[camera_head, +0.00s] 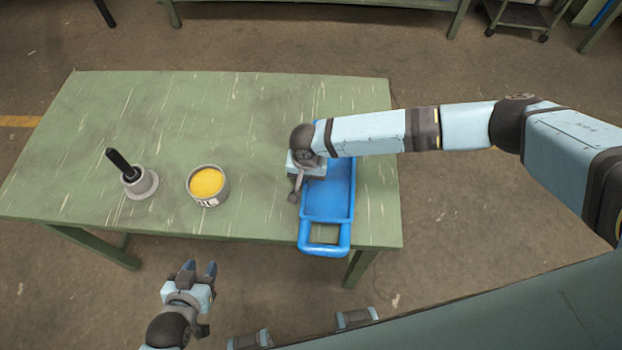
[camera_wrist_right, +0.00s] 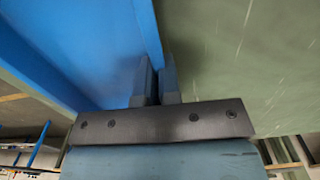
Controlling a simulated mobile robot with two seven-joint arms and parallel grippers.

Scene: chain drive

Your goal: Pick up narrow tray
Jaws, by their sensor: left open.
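The narrow tray (camera_head: 337,201) is blue, long and shallow, with a loop handle at its near end. It lies near the right end of the green table, and its handle sticks out past the front edge. My right arm crosses over it and hides its far part. My right gripper (camera_head: 294,194) is at the tray's left long side. In the right wrist view my right gripper's fingers (camera_wrist_right: 156,82) are close together with the blue tray wall (camera_wrist_right: 147,30) between them. My left gripper (camera_head: 200,268) is open and empty, in front of the table.
On the green table (camera_head: 240,110) stand a grey tin (camera_head: 208,193) with yellow contents and a grey round holder (camera_head: 142,184) with a black handle upright in it. The table's back and middle are clear. Another bench and a cart stand behind.

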